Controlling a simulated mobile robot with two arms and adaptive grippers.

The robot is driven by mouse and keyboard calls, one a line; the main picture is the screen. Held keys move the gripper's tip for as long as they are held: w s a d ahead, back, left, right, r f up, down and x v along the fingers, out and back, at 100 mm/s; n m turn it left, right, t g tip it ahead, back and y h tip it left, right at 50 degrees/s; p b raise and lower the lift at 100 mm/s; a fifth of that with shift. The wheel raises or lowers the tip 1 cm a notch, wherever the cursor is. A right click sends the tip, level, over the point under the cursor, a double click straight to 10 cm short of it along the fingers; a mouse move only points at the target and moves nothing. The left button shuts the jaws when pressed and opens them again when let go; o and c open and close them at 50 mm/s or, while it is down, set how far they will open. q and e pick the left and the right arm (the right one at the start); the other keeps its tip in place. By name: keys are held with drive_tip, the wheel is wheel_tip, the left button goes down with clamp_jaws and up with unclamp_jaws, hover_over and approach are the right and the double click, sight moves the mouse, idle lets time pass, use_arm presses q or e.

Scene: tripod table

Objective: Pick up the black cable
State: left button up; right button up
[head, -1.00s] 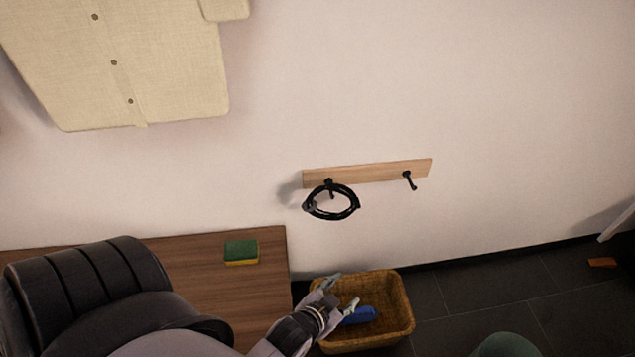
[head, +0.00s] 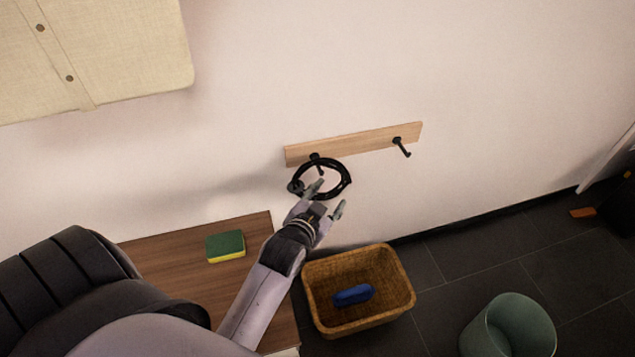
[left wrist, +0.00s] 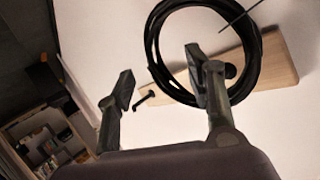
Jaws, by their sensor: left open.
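The black cable (head: 347,186) is a coiled loop hanging from the left peg of a wooden wall rack (head: 365,143). In the left wrist view the coil (left wrist: 153,40) fills the upper middle, in front of the rack (left wrist: 283,62). My left gripper (head: 328,199) is open and empty at the lower edge of the coil. In the left wrist view, its right finger overlaps the coil and its left finger stands to the left of it, so the gripper (left wrist: 160,85) has part of the loop's left side between or behind its fingers; I cannot tell the depth. My right gripper is not in view.
A wicker basket (head: 407,296) with a blue object (head: 353,295) inside stands on the dark floor. A green and yellow sponge (head: 225,246) lies on a wooden surface (head: 160,250). A greenish bin (head: 510,325) is at lower right. The right peg (head: 401,146) is bare.

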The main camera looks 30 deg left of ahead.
sight(337, 186)
use_arm(q)
drive_tip(key=b+x, duration=0.1)
drive_tip(key=x, duration=0.2)
drive_tip(key=shift+w+f, duration=0.1)
drive_tip(key=shift+f, duration=0.05)
drive_tip(key=b+x, duration=0.1)
drive_tip(key=x, duration=0.1)
drive_tip(key=shift+w+a+f, duration=0.15)
drive_tip(key=shift+w, duration=0.2)
drive_tip(key=shift+w+f, duration=0.2)
drive_tip(key=shift+w, duration=0.35)
drive_tip(key=shift+w+a, duration=0.1)
drive_tip(key=shift+w, duration=0.1)
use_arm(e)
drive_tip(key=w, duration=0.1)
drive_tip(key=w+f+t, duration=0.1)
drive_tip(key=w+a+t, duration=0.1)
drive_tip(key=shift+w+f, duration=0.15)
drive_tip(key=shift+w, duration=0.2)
use_arm(q)
clamp_jaws()
